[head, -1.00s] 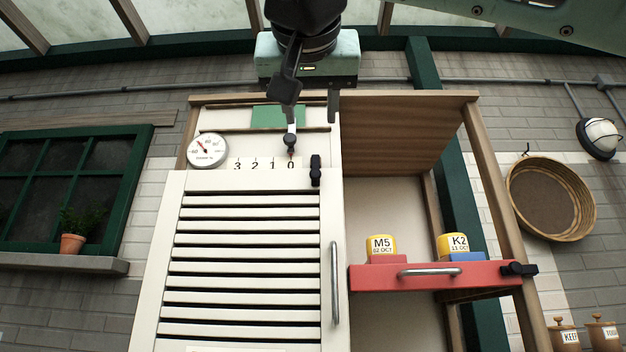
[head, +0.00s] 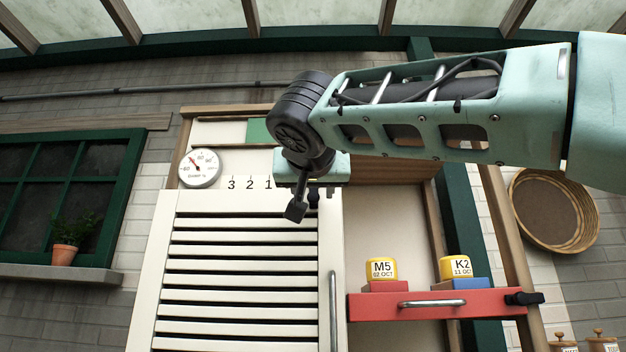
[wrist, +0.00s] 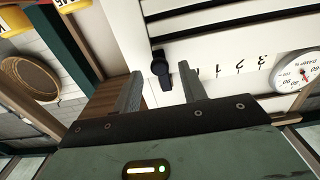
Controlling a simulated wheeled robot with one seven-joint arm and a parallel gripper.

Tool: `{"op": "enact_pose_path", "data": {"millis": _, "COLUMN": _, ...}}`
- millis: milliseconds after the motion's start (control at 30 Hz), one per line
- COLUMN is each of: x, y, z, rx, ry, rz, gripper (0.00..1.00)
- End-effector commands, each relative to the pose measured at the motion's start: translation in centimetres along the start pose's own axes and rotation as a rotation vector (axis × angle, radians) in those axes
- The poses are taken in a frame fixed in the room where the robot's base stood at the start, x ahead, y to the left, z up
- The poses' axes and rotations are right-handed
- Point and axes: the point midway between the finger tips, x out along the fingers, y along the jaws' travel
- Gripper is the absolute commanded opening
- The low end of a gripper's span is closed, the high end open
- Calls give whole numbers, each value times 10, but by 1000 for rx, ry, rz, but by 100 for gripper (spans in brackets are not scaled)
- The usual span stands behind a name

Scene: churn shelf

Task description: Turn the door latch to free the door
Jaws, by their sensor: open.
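The door latch (wrist: 160,68) is a small black turn-piece at the door's upper corner. It shows in the wrist view, where the picture is upside down. My gripper (wrist: 160,73) is open, with one finger on either side of the latch in that view. I cannot tell whether the fingers touch it. In the head view my wrist and gripper body mostly hide the latch and the fingers. The white slatted door (head: 160,270) is closed, with a long metal handle (head: 333,312) on its right side.
A round dial (head: 200,168) and a number scale (head: 248,183) sit above the door. A wooden side post (head: 505,235) stands farther right.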

Motion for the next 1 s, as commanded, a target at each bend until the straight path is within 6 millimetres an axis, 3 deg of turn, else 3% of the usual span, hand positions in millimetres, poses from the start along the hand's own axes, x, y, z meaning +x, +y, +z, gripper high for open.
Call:
{"op": "enact_pose_path", "data": {"millis": 400, "x": 10, "y": 0, "z": 1, "rx": -1, "ry": -1, "rz": 0, "gripper": 42}}
{"op": "enact_pose_path", "data": {"millis": 433, "x": 10, "y": 0, "z": 1, "rx": -1, "ry": -1, "rz": 0, "gripper": 39}}
{"op": "enact_pose_path", "data": {"millis": 567, "x": 10, "y": 0, "z": 1, "rx": -1, "ry": 0, "rz": 0, "gripper": 3}}
{"op": "enact_pose_path", "data": {"millis": 600, "x": 10, "y": 0, "z": 1, "rx": -1, "ry": 0, "rz": 0, "gripper": 0}}
{"op": "enact_pose_path", "data": {"millis": 1000, "x": 9, "y": 4, "z": 1, "rx": -63, "ry": 1, "rz": 0, "gripper": 0}}
